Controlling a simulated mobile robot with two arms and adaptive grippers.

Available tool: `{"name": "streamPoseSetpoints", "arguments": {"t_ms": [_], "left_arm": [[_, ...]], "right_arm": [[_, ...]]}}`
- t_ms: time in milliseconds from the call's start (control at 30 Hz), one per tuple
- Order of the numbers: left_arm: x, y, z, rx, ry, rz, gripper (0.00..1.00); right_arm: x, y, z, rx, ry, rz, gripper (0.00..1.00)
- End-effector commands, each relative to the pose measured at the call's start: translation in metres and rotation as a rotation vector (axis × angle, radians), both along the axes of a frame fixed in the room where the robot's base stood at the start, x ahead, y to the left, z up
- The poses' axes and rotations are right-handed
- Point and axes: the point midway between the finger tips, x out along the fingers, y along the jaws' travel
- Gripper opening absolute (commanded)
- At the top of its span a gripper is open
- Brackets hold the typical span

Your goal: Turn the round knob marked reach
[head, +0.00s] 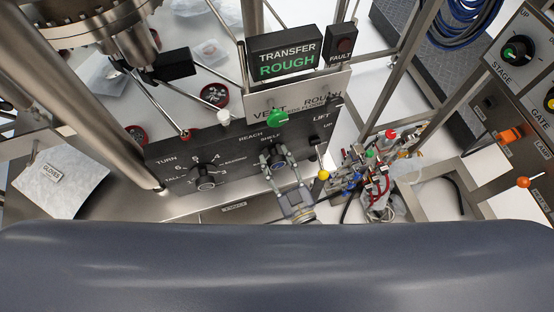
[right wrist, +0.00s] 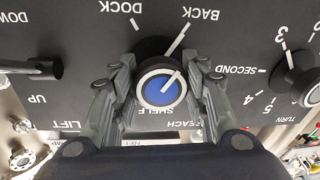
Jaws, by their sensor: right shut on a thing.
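The round knob marked reach is dark with a blue cap, and it shows in the right wrist view (right wrist: 160,90) on a black panel with upside-down labels DOCK, BACK, SECOND and SHELF around it. The white line on its cap points up and right, toward the BACK side. In the head view the knob is partly hidden by my right gripper (head: 281,163). That gripper comes from below, and its two fingers (right wrist: 163,75) sit on either side of the knob, shut on it. My left gripper is not in view.
The TURN knob (head: 205,178) is left of it on the black panel (head: 235,160). A green knob (head: 277,118) sits above. A LIFT lever (right wrist: 42,70) shows in the right wrist view. A cluster of tools (head: 375,175) stands close on the right.

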Motion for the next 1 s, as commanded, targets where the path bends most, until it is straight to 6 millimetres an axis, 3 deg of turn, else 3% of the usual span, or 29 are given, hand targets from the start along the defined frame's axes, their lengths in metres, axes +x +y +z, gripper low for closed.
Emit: {"name": "streamPoseSetpoints", "arguments": {"t_ms": [33, 67, 133, 567, 1000], "left_arm": [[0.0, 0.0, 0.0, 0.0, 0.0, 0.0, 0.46], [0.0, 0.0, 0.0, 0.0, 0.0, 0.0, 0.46], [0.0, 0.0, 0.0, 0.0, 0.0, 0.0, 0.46], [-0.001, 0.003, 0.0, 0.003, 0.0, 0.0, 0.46], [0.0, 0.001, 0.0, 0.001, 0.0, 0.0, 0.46]], "right_arm": [[-0.001, 0.0, -0.002, -0.001, 0.005, 0.0, 0.17], [-0.001, 0.0, -0.002, -0.001, 0.005, 0.0, 0.48], [-0.001, 0.0, -0.002, -0.001, 0.004, 0.0, 0.62], [-0.006, -0.003, -0.002, 0.0, 0.003, 0.001, 0.62], [-0.084, -0.037, -0.008, -0.001, 0.005, 0.0, 0.62]]}}
